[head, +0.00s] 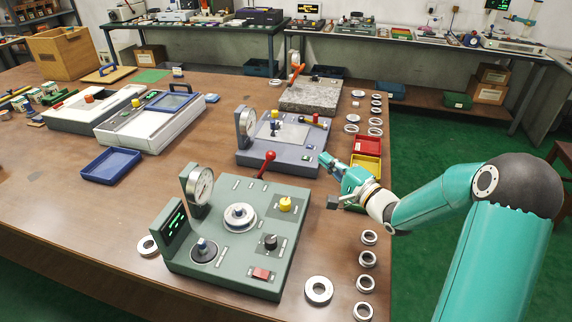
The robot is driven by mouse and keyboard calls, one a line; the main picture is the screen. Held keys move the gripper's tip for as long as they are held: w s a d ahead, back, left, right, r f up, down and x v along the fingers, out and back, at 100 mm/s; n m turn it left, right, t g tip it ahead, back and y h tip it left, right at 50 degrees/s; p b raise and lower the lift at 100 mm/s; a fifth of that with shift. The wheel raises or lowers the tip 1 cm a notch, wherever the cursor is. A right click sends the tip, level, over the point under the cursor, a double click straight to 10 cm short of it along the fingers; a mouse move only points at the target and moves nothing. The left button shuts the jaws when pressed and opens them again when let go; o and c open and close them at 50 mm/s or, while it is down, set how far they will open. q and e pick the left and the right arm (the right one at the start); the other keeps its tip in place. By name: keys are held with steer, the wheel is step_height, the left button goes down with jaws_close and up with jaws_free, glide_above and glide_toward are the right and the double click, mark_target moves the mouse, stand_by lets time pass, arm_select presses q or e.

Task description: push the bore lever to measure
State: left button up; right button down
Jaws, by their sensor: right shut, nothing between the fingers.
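A green bearing gauge (222,250) stands on the brown table in the head view. A lever with a red ball knob (269,156) rises from its back edge and leans to the right. A metal ring (239,216) sits around the post in the middle of the gauge. A round dial (201,186) and a dark display with green digits (174,223) stand at its left side. My right gripper (327,161) is shut and empty, right of the red knob and apart from it. My left gripper is out of view.
A grey-blue gauge (250,156) with its own dial stands behind the green one. Red and yellow bins (366,167) lie beyond my right gripper. Loose rings (319,290) lie along the right edge.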

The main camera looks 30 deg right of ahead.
step_height(320, 180, down, 8)
steer(key=b, duration=0.6)
steer(key=shift+w+a+r+b, duration=0.15)
steer(key=shift+w+a+b, duration=0.15)
steer(key=shift+w, duration=0.15)
steer(key=w+a+p, duration=0.2)
steer(key=w+a, duration=0.1)
steer(key=w, duration=0.9)
steer(key=shift+w+a+r, duration=0.3)
steer(key=shift+a+r, duration=0.1)
steer(key=shift+r, duration=0.05)
steer(key=shift+d+r, duration=0.15)
steer(key=shift+d, duration=0.05)
